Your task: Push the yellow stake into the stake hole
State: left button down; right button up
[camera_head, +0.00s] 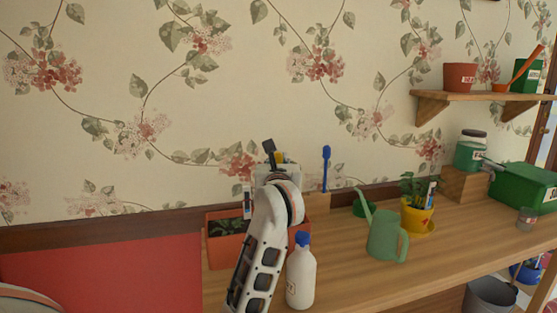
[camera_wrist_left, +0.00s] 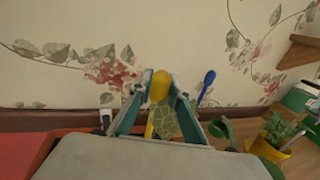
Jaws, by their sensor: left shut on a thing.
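My left gripper (camera_head: 276,153) is raised behind my white forearm, over the bench by the wall. In the left wrist view the gripper (camera_wrist_left: 160,86) is shut on the yellow stake (camera_wrist_left: 159,84). Its rounded yellow head sits between the two teal fingers, and a thin yellow part shows lower down. In the head view the arm hides most of the stake. A terracotta planter (camera_head: 226,251) with green plants stands below and left of the gripper, partly behind my arm. I cannot make out the stake hole. My right gripper is not in view.
A blue tool (camera_head: 326,158) stands upright in a wooden block (camera_head: 316,204) just right of my gripper. A white bottle (camera_head: 300,277), a green watering can (camera_head: 386,238) and a yellow pot (camera_head: 416,217) stand further right. The wall is close behind.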

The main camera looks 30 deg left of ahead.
pick_arm(q)
jog(key=shift+f, duration=0.15)
jog(key=c, duration=1.8)
grip_release()
jog(key=shift+f, duration=0.1)
jog(key=shift+d+f, duration=0.1)
jog(key=shift+s+d+f, duration=0.1)
jog(key=shift+s+d, duration=0.25)
jog(key=shift+s, duration=0.05)
jog(key=v, duration=1.1)
jog(key=shift+s+a+r, duration=0.1)
jog(key=shift+a+r, duration=0.05)
jog(key=shift+r, duration=0.25)
jog(key=shift+a, duration=0.1)
